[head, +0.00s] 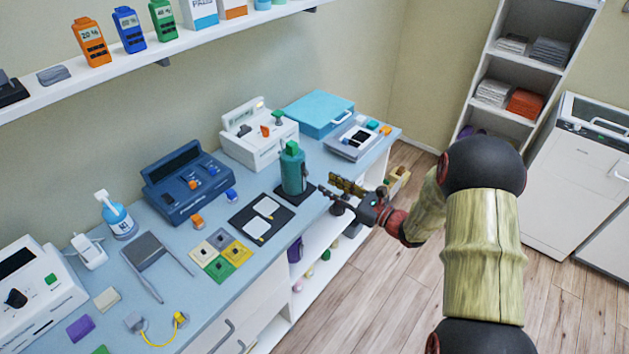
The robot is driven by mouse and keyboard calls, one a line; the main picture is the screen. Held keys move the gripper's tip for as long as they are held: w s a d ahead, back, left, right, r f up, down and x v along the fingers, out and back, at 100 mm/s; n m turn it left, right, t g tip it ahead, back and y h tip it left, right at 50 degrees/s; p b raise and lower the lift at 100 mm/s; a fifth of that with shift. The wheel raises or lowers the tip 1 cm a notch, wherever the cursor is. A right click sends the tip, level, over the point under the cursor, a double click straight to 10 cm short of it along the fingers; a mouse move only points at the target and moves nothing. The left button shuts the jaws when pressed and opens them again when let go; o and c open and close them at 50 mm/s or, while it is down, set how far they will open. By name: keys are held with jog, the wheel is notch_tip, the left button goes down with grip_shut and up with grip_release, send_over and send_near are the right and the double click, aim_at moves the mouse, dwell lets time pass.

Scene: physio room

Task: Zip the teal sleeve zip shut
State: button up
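A teal upright cylinder (292,172) with a green block on top stands on a dark base plate near the front edge of the counter. It appears to be the teal sleeve; the zip and its pull are too small to make out. My gripper (329,186) is just right of the cylinder, pointing toward it, its fingers apart with nothing visible between them. A small gap seems to lie between the fingertips and the cylinder.
A black mat with two white pads (262,219) lies left of the cylinder. A white device (258,134), a navy device (186,182) and a teal case (318,113) stand behind.

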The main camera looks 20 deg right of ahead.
aim_at(307, 174)
jog(key=b+x, duration=0.1)
jog(key=x, duration=0.6)
jog(key=shift+w+a+b, duration=0.15)
jog(key=shift+a+b, duration=0.1)
jog(key=shift+b, duration=0.15)
jog(key=shift+c, duration=0.2)
jog(key=c, duration=0.7)
grip_shut()
